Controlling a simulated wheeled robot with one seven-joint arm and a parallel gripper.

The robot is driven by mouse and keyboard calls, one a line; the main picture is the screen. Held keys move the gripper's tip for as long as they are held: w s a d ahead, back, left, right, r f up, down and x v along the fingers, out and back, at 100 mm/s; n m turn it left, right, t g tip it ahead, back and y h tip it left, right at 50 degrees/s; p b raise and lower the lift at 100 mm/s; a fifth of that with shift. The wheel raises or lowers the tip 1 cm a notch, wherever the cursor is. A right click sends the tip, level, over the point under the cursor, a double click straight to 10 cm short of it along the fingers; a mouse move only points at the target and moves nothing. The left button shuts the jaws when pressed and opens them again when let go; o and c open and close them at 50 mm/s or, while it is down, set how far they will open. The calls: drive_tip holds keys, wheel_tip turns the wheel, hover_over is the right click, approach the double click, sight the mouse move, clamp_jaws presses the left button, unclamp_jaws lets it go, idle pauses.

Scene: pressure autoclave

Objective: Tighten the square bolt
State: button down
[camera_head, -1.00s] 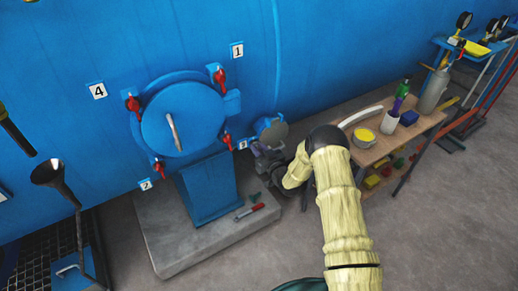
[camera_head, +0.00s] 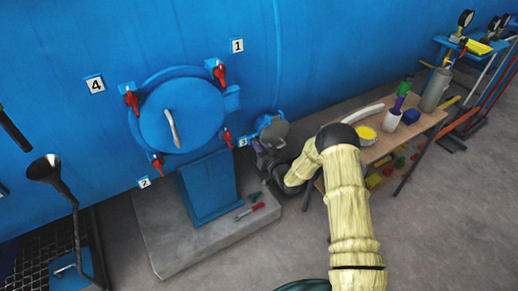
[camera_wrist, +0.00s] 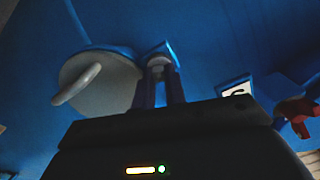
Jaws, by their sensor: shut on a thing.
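In the wrist view, the two fingers of my gripper (camera_wrist: 160,92) are shut on a small grey bolt head (camera_wrist: 157,62) at a blue bracket. The bolt stands right beside a round grey cover (camera_wrist: 98,80) with a curved handle. The fingers hide part of the bolt, so its square shape is hard to make out. In the head view, my gripper (camera_head: 262,157) is just below the small round cover (camera_head: 274,131), low on the blue vessel wall. The bolt itself is hidden there.
A large blue hatch (camera_head: 182,115) with several red clamps is to the left, above a concrete plinth (camera_head: 175,240). A wooden table (camera_head: 385,145) with containers stands close to my arm on the right.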

drive_tip(key=shift+f+m+b, duration=0.15)
drive_tip(key=shift+m+b, duration=2.4)
drive_tip(key=shift+m, duration=2.8)
drive_tip(key=shift+f+m+b, duration=0.2)
drive_tip(key=shift+m+b, duration=2.3)
drive_tip(key=shift+m, duration=2.9)
drive_tip(key=shift+f+m+b, duration=0.15)
drive_tip(key=shift+m+b, duration=2.4)
drive_tip(key=shift+m, duration=2.8)
drive_tip(key=c, duration=1.7)
unclamp_jaws()
drive_tip(key=shift+r, duration=0.1)
